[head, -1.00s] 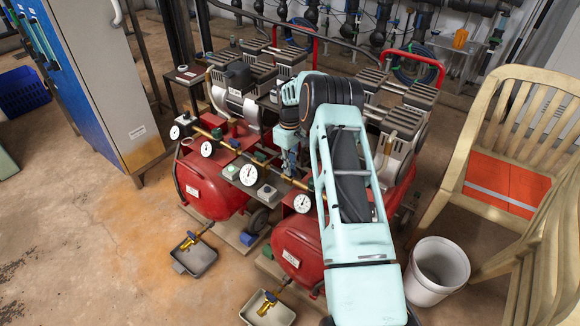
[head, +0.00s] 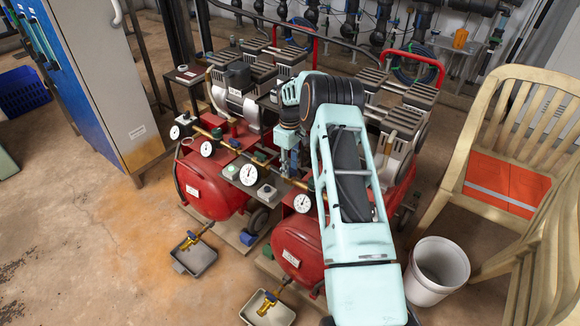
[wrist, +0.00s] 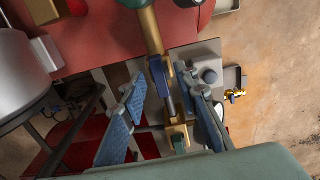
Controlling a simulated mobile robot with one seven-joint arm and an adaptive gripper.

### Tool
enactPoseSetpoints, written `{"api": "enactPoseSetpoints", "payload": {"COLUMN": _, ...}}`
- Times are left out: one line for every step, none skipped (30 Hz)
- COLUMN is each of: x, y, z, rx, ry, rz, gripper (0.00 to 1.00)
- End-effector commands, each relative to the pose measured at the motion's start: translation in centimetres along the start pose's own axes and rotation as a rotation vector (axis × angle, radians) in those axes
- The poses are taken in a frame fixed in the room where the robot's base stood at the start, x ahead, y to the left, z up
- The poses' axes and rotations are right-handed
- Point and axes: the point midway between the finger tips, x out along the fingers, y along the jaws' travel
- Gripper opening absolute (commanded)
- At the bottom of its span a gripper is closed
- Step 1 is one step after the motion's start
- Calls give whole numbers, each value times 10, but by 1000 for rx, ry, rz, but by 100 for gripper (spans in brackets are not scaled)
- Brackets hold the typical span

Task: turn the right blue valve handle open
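A blue valve handle (wrist: 160,76) shows in the wrist view on a brass pipe (wrist: 150,30), lying roughly along the pipe. My gripper (wrist: 162,82) is open, with one blue finger on each side of the handle in the picture. I see gaps between the fingers and the handle; whether the tips reach its depth I cannot tell. In the head view my gripper (head: 290,162) points down over the brass manifold (head: 270,172), between the gauges. My arm and gripper hide the handle there.
Red tanks (head: 210,192) stand below. A white bucket (head: 437,270) and a beige chair (head: 520,140) stand at the right.

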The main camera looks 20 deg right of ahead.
Motion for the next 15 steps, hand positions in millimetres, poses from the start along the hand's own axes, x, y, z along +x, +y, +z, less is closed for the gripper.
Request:
{"api": "enactPoseSetpoints", "payload": {"x": 0, "y": 0, "z": 0, "rx": 0, "ry": 0, "rz": 0, "gripper": 28}}
{"api": "enactPoseSetpoints", "payload": {"x": 0, "y": 0, "z": 0, "rx": 0, "ry": 0, "rz": 0, "gripper": 28}}
{"api": "enactPoseSetpoints", "payload": {"x": 0, "y": 0, "z": 0, "rx": 1, "ry": 0, "rz": 0, "gripper": 28}}
{"api": "enactPoseSetpoints", "payload": {"x": 0, "y": 0, "z": 0, "rx": 1, "ry": 0, "rz": 0, "gripper": 28}}
{"api": "enactPoseSetpoints", "payload": {"x": -1, "y": 0, "z": 0, "rx": 1, "ry": 0, "rz": 0, "gripper": 28}}
{"api": "enactPoseSetpoints", "payload": {"x": -3, "y": 0, "z": 0, "rx": 1, "ry": 0, "rz": 0, "gripper": 28}}
{"api": "enactPoseSetpoints", "payload": {"x": -6, "y": 0, "z": 0, "rx": 1, "ry": 1, "rz": 1, "gripper": 28}}
{"api": "enactPoseSetpoints", "payload": {"x": -9, "y": 0, "z": 0, "rx": 1, "ry": 1, "rz": 1, "gripper": 28}}
{"api": "enactPoseSetpoints", "payload": {"x": -14, "y": 1, "z": -1, "rx": 1, "ry": 2, "rz": 2, "gripper": 28}}
{"api": "enactPoseSetpoints", "payload": {"x": -19, "y": 1, "z": -1, "rx": 1, "ry": 2, "rz": 3, "gripper": 28}}
{"api": "enactPoseSetpoints", "payload": {"x": -24, "y": 1, "z": -1, "rx": 1, "ry": 2, "rz": 3, "gripper": 28}}
{"api": "enactPoseSetpoints", "payload": {"x": -33, "y": 1, "z": -1, "rx": 1, "ry": 2, "rz": 3, "gripper": 28}}
{"api": "enactPoseSetpoints", "payload": {"x": -39, "y": 1, "z": -1, "rx": 1, "ry": 3, "rz": 3, "gripper": 28}}
{"api": "enactPoseSetpoints", "payload": {"x": -46, "y": 1, "z": -1, "rx": 1, "ry": 3, "rz": 3, "gripper": 28}}
{"api": "enactPoseSetpoints", "payload": {"x": -55, "y": 1, "z": -1, "rx": 1, "ry": 3, "rz": 3, "gripper": 28}}
